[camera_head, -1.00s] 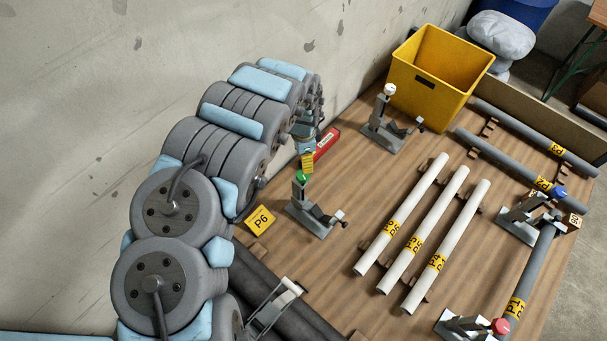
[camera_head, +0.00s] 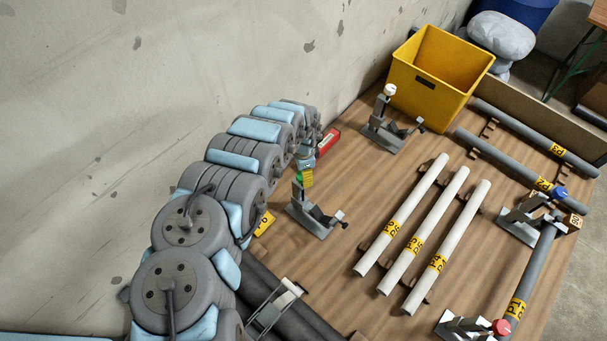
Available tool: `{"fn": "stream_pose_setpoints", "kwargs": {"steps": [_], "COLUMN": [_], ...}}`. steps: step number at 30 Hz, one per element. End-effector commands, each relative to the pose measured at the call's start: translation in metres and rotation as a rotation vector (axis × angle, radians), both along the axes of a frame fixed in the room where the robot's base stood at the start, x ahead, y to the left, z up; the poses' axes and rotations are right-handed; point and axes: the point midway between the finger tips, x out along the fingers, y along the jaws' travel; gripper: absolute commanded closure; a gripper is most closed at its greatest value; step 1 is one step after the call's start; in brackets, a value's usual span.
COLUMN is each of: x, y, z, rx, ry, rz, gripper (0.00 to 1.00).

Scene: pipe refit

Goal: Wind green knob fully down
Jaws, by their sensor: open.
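The green knob (camera_head: 299,179) is on top of a grey clamp stand (camera_head: 312,217) on the wooden board, near the wall side. Only part of the knob shows. My gripper (camera_head: 306,177) is at the far end of my arm, right at the knob, with a yellow part overlapping the knob's right side. The jaws are open. They are small here and partly hidden, so I cannot tell whether they touch the knob or how far its screw is down.
Three pale pipes (camera_head: 424,237) lie to the right. A white-knobbed clamp (camera_head: 389,125) and a yellow bin (camera_head: 438,75) stand behind. A red object (camera_head: 328,142) lies beside my arm. Blue-knobbed (camera_head: 536,214) and red-knobbed (camera_head: 474,327) clamps hold the right side.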

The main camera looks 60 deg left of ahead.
Motion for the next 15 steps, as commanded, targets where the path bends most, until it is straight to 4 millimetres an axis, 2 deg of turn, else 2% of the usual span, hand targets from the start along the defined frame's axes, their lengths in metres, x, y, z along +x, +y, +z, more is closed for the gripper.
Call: {"fn": "stream_pose_setpoints", "kwargs": {"steps": [9,15], "x": [0.001,-0.001], "y": [-0.001,0.0], "z": [-0.018,-0.023], "rx": [0.0,0.0], "ry": [-0.001,0.001], "rz": [0.0,0.001], "gripper": [0.22,0.22]}}
